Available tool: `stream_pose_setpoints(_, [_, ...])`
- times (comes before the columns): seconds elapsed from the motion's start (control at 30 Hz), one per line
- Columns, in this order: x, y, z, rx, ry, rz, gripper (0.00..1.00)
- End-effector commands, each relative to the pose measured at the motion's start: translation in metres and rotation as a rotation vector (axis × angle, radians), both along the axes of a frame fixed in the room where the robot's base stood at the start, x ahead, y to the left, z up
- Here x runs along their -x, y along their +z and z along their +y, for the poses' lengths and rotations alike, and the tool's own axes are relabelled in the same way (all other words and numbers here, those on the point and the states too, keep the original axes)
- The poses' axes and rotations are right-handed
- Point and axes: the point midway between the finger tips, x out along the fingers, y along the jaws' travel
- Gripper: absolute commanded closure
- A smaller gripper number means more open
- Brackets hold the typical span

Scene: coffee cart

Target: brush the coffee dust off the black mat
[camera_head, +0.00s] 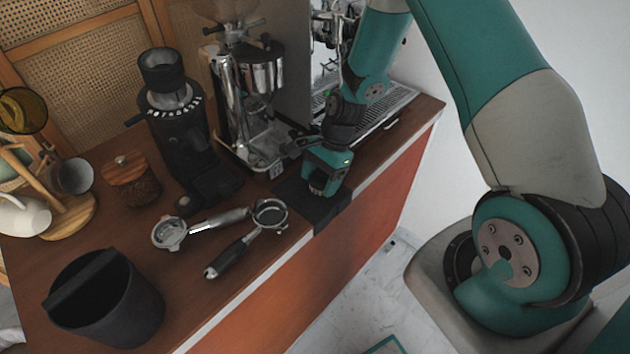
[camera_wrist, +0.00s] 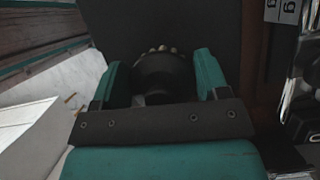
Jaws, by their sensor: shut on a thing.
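The black mat (camera_head: 330,210) lies at the front edge of the brown counter and folds over it. In the wrist view, the mat (camera_wrist: 150,22) fills the top middle. My gripper (camera_head: 320,180) is over the mat, pointing down. Its teal fingers (camera_wrist: 161,78) are shut on a dark round-bodied brush (camera_wrist: 163,76). Pale tips show along the brush's far edge. Most of the brush is hidden by the gripper in the head view. I cannot tell whether it touches the mat. I cannot make out coffee dust on the mat.
Two portafilters (camera_head: 170,232) (camera_head: 270,213) lie left of the mat. A black grinder (camera_head: 180,125) and a chrome machine (camera_head: 262,75) stand behind. A black knock box (camera_head: 105,300) stands front left, near a wooden-lidded jar (camera_head: 130,182). The counter drops off just in front of the mat.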

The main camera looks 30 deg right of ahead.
Motion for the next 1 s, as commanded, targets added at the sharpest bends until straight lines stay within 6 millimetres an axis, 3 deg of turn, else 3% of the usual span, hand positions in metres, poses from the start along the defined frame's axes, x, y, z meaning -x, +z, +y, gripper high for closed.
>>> stream_pose_setpoints(0.23, [-0.007,0.001,-0.023,0.002,-0.003,0.0,0.51])
stream_pose_setpoints(0.47, [-0.009,-0.001,-0.029,0.006,-0.005,-0.003,0.51])
stream_pose_setpoints(1.0, [0.003,0.001,0.009,0.002,0.001,0.0,0.51])
